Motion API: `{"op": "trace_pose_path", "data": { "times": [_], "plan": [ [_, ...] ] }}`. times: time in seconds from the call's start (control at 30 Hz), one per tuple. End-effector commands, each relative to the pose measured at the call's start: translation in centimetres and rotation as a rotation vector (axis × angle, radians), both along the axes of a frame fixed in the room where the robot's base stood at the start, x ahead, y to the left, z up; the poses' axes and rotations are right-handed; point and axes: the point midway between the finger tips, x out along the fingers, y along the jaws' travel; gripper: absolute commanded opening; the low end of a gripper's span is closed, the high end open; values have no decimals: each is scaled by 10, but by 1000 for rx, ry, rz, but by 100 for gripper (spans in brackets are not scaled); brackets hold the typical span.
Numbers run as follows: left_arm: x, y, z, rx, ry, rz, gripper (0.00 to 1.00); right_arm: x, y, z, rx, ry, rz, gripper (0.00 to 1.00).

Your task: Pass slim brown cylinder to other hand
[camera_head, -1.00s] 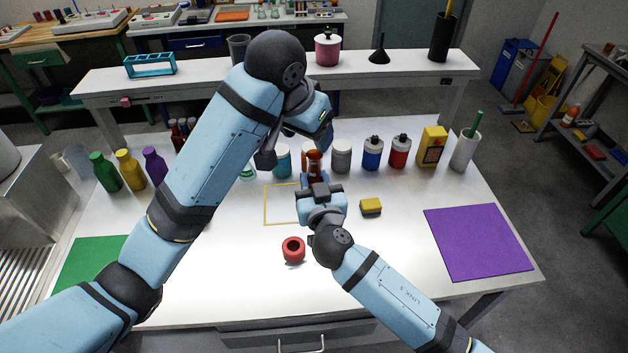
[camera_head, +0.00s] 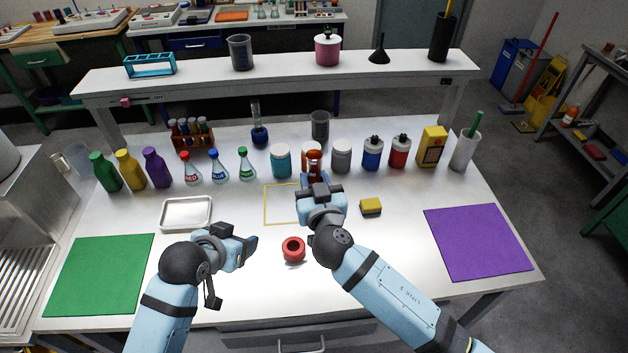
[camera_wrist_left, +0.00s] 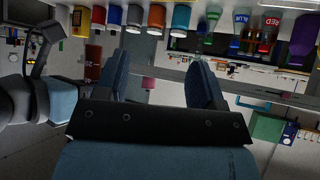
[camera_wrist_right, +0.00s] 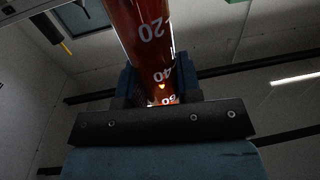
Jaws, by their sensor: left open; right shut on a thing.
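The slim brown cylinder (camera_head: 314,165) is amber and has white volume marks. It is in my right gripper (camera_head: 315,182), above the middle of the table. In the right wrist view the cylinder (camera_wrist_right: 146,45) rises from between the jaws, with its lower part hidden by them. My left gripper (camera_head: 248,250) is low at the front left, apart from the cylinder. In the left wrist view its two fingers (camera_wrist_left: 160,85) are spread with nothing between them, and the brown cylinder (camera_wrist_left: 93,60) shows beyond them to the left.
A yellow sponge (camera_head: 371,206) lies right of the right gripper. Bottles and jars (camera_head: 281,160) line the back. A white tray (camera_head: 186,226), green mat (camera_head: 98,270) and purple mat (camera_head: 478,243) lie at the sides.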

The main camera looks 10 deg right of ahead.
Motion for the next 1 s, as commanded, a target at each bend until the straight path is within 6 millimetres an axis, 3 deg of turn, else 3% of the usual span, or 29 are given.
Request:
{"op": "trace_pose_path", "data": {
  "times": [0.03,0.2,0.4,0.6,1.0],
  "plan": [
    [-18,10,-29,-9,2,28,62,0,0,0,0,0,0,8],
    [-73,41,-95,-37,-44,110,62,0,0,0,0,0,0,8],
    [-137,69,-140,-45,-95,165,62,0,0,0,0,0,0,8],
    [-170,82,-156,-45,-125,184,62,0,0,0,0,0,0,8],
    [-174,83,-158,-46,-131,186,62,0,0,0,0,0,0,8]
  ]
}}
